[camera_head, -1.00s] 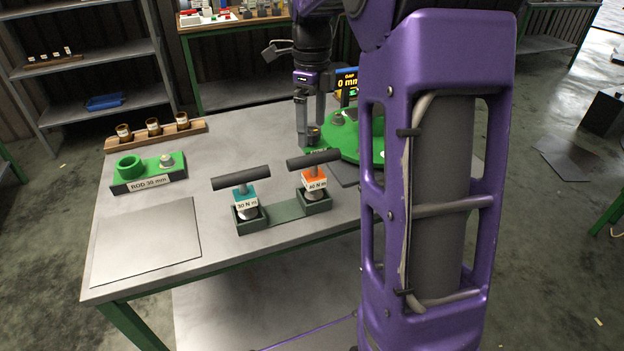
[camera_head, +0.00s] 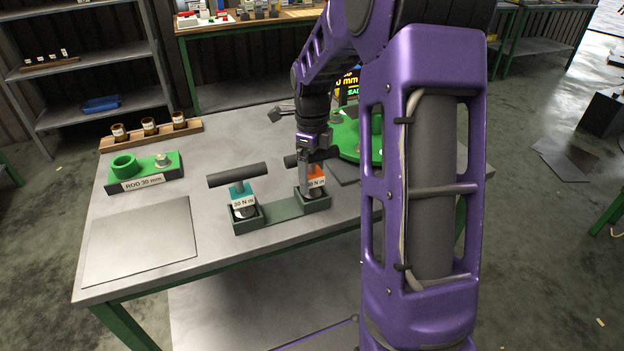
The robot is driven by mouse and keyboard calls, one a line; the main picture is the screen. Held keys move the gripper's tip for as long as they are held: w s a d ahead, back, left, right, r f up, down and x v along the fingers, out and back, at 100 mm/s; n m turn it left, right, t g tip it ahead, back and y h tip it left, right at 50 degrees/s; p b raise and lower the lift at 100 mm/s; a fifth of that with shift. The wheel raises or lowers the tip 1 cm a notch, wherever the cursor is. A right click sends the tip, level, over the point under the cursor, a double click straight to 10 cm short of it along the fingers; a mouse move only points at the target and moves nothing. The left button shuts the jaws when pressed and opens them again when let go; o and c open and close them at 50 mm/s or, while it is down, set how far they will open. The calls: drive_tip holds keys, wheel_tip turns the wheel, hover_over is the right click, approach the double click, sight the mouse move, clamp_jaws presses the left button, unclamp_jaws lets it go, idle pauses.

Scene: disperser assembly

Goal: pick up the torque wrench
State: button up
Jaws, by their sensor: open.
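Two T-handled torque wrenches stand upright in a green two-pocket holder (camera_head: 283,209) on the table. The left torque wrench (camera_head: 238,182) has a teal collar and a label that reads 30 N m. The right torque wrench (camera_head: 316,174) has an orange collar, and its label is partly covered. My gripper (camera_head: 304,172) points down at the right wrench, in front of its handle. It hides much of that handle and shaft. The jaws are open; whether a finger touches the wrench cannot be told.
A green block labelled ROD 30 mm (camera_head: 145,172) stands at the left, with a wooden rack of small jars (camera_head: 150,133) behind it. A green round fixture (camera_head: 350,140) is behind my gripper. A flat grey plate (camera_head: 140,240) lies at the front left.

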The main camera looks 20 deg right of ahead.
clamp_jaws()
idle(0.5)
drive_tip(key=shift+r, duration=0.15)
